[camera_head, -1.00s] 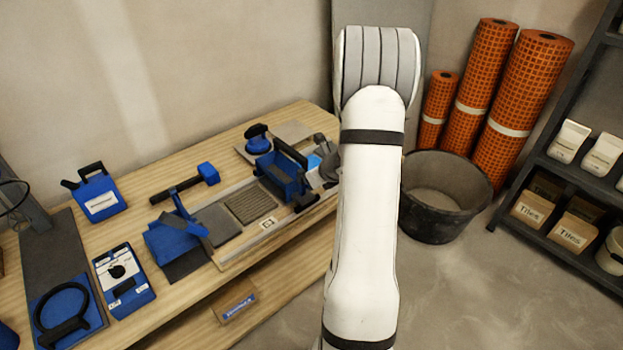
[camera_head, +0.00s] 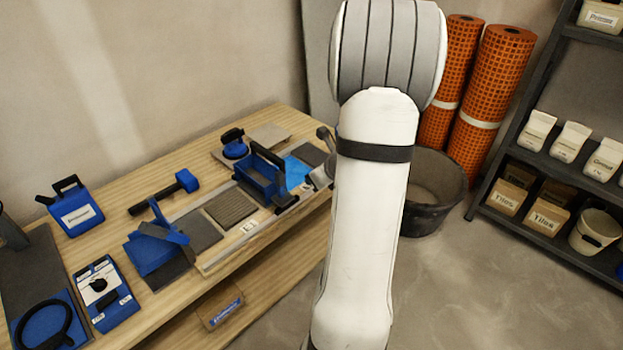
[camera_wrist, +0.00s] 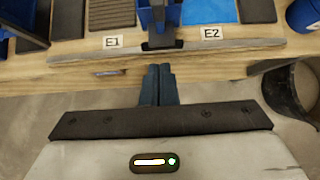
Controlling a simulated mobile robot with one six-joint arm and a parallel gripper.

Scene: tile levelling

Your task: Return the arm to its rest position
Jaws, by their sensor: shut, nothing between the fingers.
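My gripper (camera_wrist: 159,85) shows in the wrist view with its two dark fingers together and nothing between them. It points at the front edge of the wooden workbench (camera_wrist: 215,72), just in front of a metal rail (camera_wrist: 230,46) with the labels E1 (camera_wrist: 113,41) and E2 (camera_wrist: 211,33). In the head view my white arm rises through the middle and hides most of my gripper behind it. A blue tool with a dark handle (camera_head: 262,178) stands on the bench beside the rail, left of my arm.
A black bucket (camera_head: 432,205) stands on the floor right of my arm. Orange rolls (camera_head: 490,100) and a shelf (camera_head: 520,163) stand behind it.

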